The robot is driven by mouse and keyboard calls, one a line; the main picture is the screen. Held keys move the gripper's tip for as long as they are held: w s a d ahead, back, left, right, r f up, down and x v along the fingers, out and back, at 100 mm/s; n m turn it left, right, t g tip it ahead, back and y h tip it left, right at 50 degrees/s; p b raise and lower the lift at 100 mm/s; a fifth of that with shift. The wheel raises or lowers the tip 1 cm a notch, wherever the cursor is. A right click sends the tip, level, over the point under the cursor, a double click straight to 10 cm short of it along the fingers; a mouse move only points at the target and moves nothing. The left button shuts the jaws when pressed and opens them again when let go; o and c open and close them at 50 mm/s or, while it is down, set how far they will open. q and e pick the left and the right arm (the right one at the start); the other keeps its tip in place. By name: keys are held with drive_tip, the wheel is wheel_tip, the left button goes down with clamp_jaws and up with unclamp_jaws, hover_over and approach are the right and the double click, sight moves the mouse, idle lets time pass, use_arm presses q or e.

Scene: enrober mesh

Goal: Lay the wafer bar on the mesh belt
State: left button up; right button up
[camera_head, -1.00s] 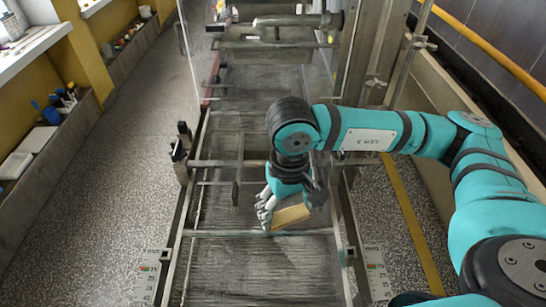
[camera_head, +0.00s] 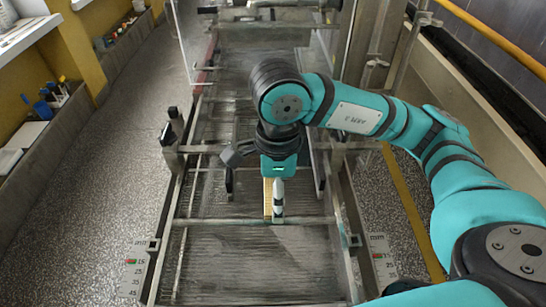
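The tan wafer bar (camera_head: 267,199) is at my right gripper (camera_head: 278,212), over the mesh belt (camera_head: 240,252). The bar's long side now runs roughly along the belt. The gripper points down, and its grey and white finger shows on the right of the bar and hides part of it. The gripper appears shut on the bar. I cannot tell whether the bar touches the mesh. My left gripper is not in view.
A metal cross bar (camera_head: 215,222) spans the belt close to the gripper. Side rails (camera_head: 172,235) and upright posts (camera_head: 170,135) flank the belt. Rulers (camera_head: 133,262) stand at both sides. The near mesh is clear.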

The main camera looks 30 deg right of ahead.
drive_tip(key=w+d+p, duration=0.1)
drive_tip(key=w+d, duration=0.1)
drive_tip(key=w, duration=0.2)
drive_tip(key=w+d+p, duration=0.1)
drive_tip(key=w+d, duration=0.1)
drive_tip(key=w, duration=0.2)
drive_tip(key=w+d+f+p, duration=0.1)
drive_tip(key=w+d, duration=0.1)
drive_tip(key=w, duration=0.2)
drive_tip(key=shift+d+p, duration=0.1)
drive_tip(key=shift+p, duration=0.2)
drive_tip(key=shift+w+d+f, duration=0.1)
drive_tip(key=shift+w, duration=0.2)
drive_tip(key=f, duration=0.1)
drive_tip(key=f+p, duration=0.2)
drive_tip(key=shift+w+d+f, duration=0.15)
drive_tip(key=shift+w+d, duration=0.1)
drive_tip(key=shift+w, duration=0.1)
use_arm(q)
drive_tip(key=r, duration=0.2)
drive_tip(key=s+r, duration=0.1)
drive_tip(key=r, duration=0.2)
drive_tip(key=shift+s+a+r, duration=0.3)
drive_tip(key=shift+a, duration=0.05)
use_arm(e)
drive_tip(key=shift+f, duration=0.2)
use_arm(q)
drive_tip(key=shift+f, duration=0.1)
use_arm(e)
drive_tip(key=shift+f, duration=0.1)
